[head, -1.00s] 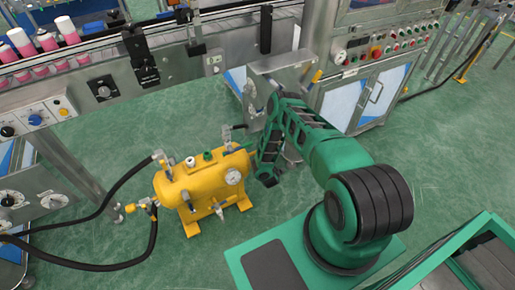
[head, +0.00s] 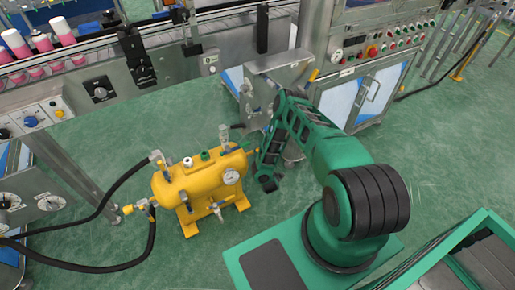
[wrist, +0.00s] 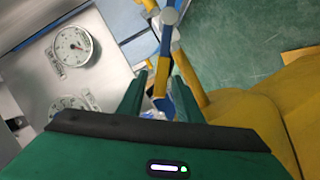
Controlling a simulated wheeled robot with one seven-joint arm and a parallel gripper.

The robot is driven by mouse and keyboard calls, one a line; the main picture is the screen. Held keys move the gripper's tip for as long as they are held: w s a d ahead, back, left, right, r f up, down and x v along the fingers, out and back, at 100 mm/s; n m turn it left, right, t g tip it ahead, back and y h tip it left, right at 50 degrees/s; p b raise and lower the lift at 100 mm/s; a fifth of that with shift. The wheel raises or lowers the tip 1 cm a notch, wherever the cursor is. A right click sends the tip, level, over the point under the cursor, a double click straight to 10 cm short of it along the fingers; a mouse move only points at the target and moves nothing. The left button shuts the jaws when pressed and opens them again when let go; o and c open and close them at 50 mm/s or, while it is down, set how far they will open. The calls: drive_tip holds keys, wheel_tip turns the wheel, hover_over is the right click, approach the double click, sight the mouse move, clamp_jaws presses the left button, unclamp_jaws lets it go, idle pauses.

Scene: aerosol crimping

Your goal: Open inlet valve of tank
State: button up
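The yellow tank (head: 185,188) stands on the floor left of my arm, with a round gauge (head: 230,177) and fittings on top. A grey valve fitting (head: 223,133) rises at its far side; a brass fitting (head: 143,204) joins a hose at its left end. Which one is the inlet valve is not clear. In the wrist view, the tank (wrist: 275,115) fills the right side. My gripper (wrist: 158,80) is open, its green fingers apart. A yellow-and-blue bar (wrist: 162,75) shows between or just beyond them; contact is not visible.
A steel panel with dials (wrist: 75,47) is close on the left in the wrist view. Black hoses (head: 100,205) run from the tank to the left machine. A conveyor (head: 60,95) and control cabinet (head: 370,70) stand behind. Green floor is open around the tank.

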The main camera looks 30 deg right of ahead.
drive_tip(key=v, duration=0.6)
drive_tip(key=shift+s+a, duration=0.15)
drive_tip(key=shift+s, duration=0.2)
